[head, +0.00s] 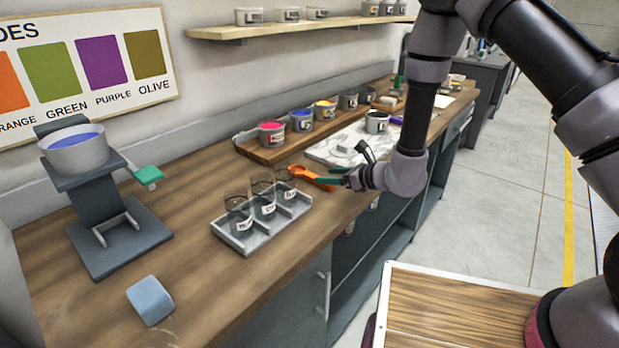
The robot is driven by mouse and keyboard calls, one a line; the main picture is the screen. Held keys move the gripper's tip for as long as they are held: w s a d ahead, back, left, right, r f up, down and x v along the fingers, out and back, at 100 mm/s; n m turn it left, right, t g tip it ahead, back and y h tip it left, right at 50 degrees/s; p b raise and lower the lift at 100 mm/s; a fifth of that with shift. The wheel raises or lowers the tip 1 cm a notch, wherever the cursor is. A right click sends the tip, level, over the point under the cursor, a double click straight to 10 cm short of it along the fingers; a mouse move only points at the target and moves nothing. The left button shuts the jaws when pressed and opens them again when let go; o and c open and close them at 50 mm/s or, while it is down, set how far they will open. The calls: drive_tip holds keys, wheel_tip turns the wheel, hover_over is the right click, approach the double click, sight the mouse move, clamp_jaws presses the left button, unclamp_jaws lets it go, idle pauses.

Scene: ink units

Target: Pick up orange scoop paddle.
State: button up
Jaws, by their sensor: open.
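The orange scoop paddle (313,176) lies on the wooden counter, between the glass jar tray and the marble slab. My gripper (338,177) is low over the counter at the paddle's right end, its fingers pointing left. The jaws are open and reach close to or around the paddle's right part; I cannot tell whether they touch it. Part of the paddle's right end is hidden by the fingers.
A grey tray (244,246) with several labelled glass jars stands just left of the paddle. Behind is a wooden board (265,154) with ink tins. A marble slab (328,149) lies behind my gripper. The counter's front edge is close.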

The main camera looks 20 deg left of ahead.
sight(312, 175)
drive_tip(key=x, duration=0.5)
drive_tip(key=shift+s+r, duration=0.1)
clamp_jaws()
drive_tip(key=shift+r, duration=0.1)
wheel_tip(312, 175, up, 10)
idle(0.4)
drive_tip(key=c, duration=0.8)
unclamp_jaws()
clamp_jaws()
drive_tip(key=shift+d, duration=0.1)
